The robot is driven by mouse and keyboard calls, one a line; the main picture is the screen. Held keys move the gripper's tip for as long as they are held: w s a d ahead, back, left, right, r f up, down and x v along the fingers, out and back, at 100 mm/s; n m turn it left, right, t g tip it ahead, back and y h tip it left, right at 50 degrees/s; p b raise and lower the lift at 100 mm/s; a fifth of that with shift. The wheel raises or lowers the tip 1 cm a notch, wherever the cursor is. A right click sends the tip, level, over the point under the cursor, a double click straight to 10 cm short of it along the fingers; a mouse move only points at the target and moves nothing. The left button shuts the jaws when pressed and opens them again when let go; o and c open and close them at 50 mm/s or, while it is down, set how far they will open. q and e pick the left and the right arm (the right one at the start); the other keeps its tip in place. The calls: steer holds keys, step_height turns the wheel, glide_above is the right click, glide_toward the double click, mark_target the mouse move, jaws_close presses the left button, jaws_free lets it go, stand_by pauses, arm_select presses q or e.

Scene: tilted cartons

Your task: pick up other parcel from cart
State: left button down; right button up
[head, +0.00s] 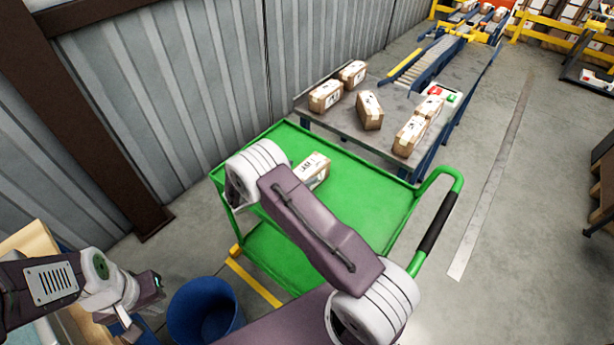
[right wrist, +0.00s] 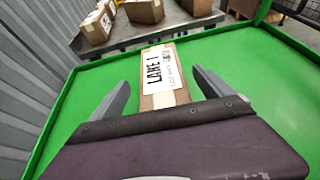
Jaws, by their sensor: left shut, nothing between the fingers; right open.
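A brown carton parcel (head: 313,170) with a white label lies on the green cart's top shelf (head: 365,195), near its far left part. In the right wrist view the parcel (right wrist: 158,58) shows a label reading "LANE 1". My right gripper (right wrist: 160,79) is open, with one finger on each side of the parcel in that view and no visible contact. In the head view my right arm hides the right gripper. My left gripper (head: 152,287) is shut and empty at the lower left, away from the cart.
Several cartons (head: 369,110) stand on a grey table (head: 345,122) behind the cart, leading to a conveyor (head: 440,60). A blue bin (head: 205,312) stands at the cart's near left. A corrugated wall (head: 180,90) runs along the left.

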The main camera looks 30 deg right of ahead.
mark_target(307, 169)
steer(key=x, duration=0.4)
steer(key=shift+s+d+r+p, duration=0.1)
steer(key=shift+d+p, duration=0.05)
steer(key=shift+p, duration=0.2)
steer(key=shift+d, duration=0.15)
steer(key=c, duration=1.9)
